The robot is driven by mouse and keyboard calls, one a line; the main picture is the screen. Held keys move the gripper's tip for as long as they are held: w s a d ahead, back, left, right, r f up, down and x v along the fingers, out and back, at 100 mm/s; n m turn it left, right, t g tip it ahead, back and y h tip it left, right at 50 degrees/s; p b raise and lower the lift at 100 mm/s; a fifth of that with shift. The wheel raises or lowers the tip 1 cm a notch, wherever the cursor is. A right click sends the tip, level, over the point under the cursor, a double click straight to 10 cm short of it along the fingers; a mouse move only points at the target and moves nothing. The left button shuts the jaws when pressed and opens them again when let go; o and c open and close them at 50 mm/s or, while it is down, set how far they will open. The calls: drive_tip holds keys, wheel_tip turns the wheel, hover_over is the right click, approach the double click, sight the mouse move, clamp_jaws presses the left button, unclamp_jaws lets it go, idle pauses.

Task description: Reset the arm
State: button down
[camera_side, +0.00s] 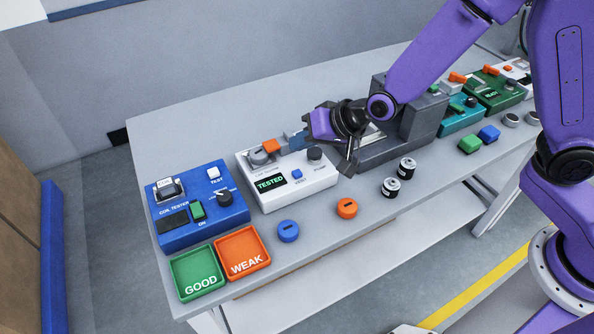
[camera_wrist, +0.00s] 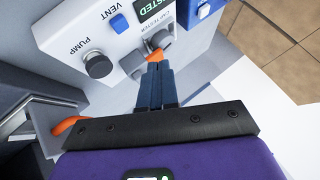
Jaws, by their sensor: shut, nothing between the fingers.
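My purple arm reaches over the table to the white cap tester (camera_side: 318,181), whose small screen reads TESTED. My gripper (camera_side: 290,140) is low over the back of the tester, beside an orange piece (camera_side: 271,146) near the grey round fitting (camera_side: 260,157). In the wrist view my gripper (camera_wrist: 155,65) has its two dark blue fingers together with nothing between them. The tips are close to the orange piece (camera_wrist: 160,38) on the tester; I cannot tell if they touch it.
A blue coil tester (camera_side: 195,228) and green GOOD (camera_side: 179,277) and orange WEAK (camera_side: 226,261) trays stand at the left. Blue (camera_side: 288,231) and orange (camera_side: 347,208) caps lie in front. A grey machine (camera_side: 420,125) stands right of my gripper, with two small cylinders (camera_side: 391,187) (camera_side: 407,168) before it.

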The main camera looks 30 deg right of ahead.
drive_tip(key=s+d+r+n+g+h, duration=0.2)
drive_tip(key=s+d+n, duration=0.5)
drive_tip(key=s+d, duration=0.4)
drive_tip(key=s+d+r+n+g+h, duration=0.3)
drive_tip(key=s+d+r+n+g, duration=0.2)
drive_tip(key=s+d, duration=0.6)
drive_tip(key=s+n, duration=0.2)
drive_tip(key=s, duration=0.5)
drive_tip(key=shift+s, duration=0.2)
